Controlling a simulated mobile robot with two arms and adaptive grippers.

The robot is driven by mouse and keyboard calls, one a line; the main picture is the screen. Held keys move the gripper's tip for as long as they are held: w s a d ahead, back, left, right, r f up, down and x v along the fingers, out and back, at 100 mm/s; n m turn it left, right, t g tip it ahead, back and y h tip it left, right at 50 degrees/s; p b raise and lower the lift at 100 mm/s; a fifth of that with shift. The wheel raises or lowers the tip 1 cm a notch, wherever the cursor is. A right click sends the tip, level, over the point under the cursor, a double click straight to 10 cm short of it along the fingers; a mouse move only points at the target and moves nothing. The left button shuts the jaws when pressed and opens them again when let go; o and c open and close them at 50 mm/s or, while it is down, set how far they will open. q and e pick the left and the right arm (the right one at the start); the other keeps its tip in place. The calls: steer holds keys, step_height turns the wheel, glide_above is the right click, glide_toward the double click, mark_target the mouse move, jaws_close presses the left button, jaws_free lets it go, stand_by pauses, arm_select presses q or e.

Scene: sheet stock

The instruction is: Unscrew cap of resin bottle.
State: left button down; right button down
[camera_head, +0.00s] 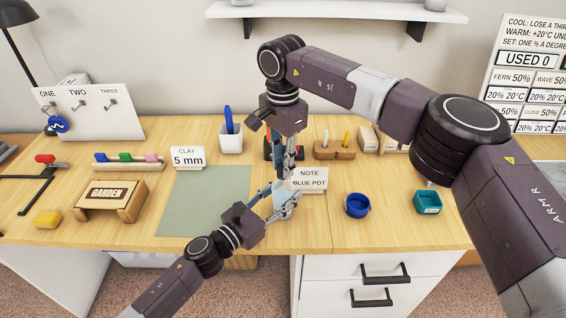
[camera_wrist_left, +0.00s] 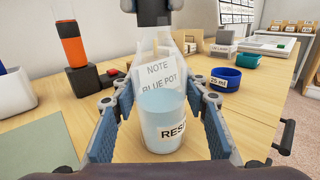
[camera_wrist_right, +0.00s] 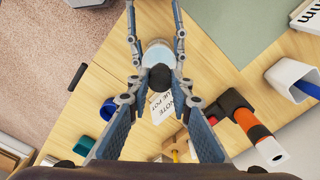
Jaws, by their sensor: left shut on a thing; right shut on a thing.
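The resin bottle (camera_wrist_left: 163,125) is clear with pale blue contents and a label reading "RES…". It stands about upright between the fingers of my left gripper (camera_head: 281,200), which is shut on it from the front left. The black cap (camera_wrist_right: 160,77) sits at the bottle's top, between the fingertips of my right gripper (camera_head: 284,168), which reaches down from above and is shut on it. The cap also shows at the top of the left wrist view (camera_wrist_left: 152,14). In the head view the grippers largely hide bottle and cap. I cannot tell whether the cap is loosened.
A "NOTE BLUE POT" card (camera_head: 311,179) stands just behind the bottle. A blue pot (camera_head: 357,207) and a teal pot (camera_head: 428,203) are to the right. An orange-and-black tool (camera_wrist_right: 243,120) stands close behind. A green mat (camera_head: 203,205) lies left; bare table lies front right.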

steer(key=shift+r, duration=0.15)
steer(key=shift+r, duration=1)
steer(key=shift+r, duration=2)
arm_select(q)
steer(key=c, duration=1.1)
jaws_free()
steer(key=shift+a, duration=0.1)
